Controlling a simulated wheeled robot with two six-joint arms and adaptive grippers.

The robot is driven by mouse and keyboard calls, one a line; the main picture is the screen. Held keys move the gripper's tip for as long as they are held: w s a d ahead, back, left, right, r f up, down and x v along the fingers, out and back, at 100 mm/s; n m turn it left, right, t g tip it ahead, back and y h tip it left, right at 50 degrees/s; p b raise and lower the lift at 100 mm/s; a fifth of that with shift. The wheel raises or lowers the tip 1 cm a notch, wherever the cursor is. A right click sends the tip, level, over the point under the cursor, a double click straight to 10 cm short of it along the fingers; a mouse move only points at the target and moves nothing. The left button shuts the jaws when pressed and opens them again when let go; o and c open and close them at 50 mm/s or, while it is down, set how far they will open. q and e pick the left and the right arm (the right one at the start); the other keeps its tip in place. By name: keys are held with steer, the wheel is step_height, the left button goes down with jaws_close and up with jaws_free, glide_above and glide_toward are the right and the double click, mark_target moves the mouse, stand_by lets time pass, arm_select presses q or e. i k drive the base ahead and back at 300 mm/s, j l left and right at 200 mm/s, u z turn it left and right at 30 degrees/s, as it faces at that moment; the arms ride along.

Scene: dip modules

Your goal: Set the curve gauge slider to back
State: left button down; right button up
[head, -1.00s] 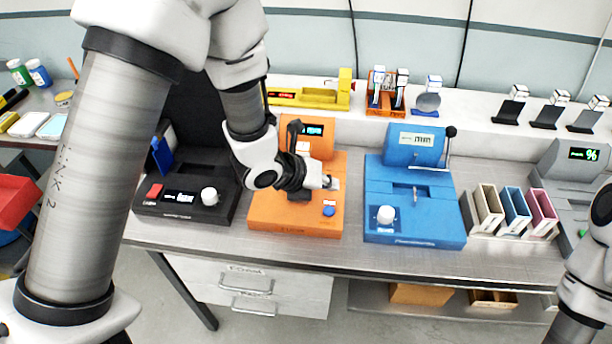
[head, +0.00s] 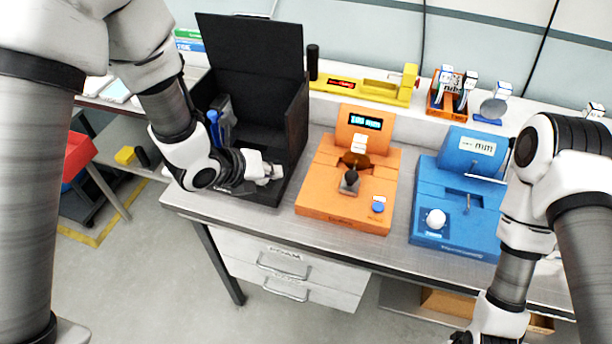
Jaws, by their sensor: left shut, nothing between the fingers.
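No readable label shows which instrument is the curve gauge. The orange instrument (head: 340,212) has a lit display, a small dark lever (head: 348,178) on its deck and a blue button. The yellow instrument (head: 365,90) lies along the back shelf, with a long low bed, a red display and a raised yellow block (head: 409,84) at its right end. The blue instrument (head: 455,222) has a white knob and a thin lever in a slot. My left gripper (head: 268,176) is shut and empty over the black unit's front, left of the orange instrument.
The black unit (head: 296,125) has tall dark walls and a raised panel close behind my left gripper. A dark cylinder (head: 313,62) stands left of the yellow instrument. Holders with white-topped pieces stand at the back right. A strip of bench (head: 400,250) along the front is clear.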

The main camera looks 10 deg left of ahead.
mark_target(349, 186)
steer(key=i+l+z, duration=0.15)
steer(key=l+z, duration=0.2)
steer(key=i+l+z, duration=0.15)
steer(key=z, duration=0.2)
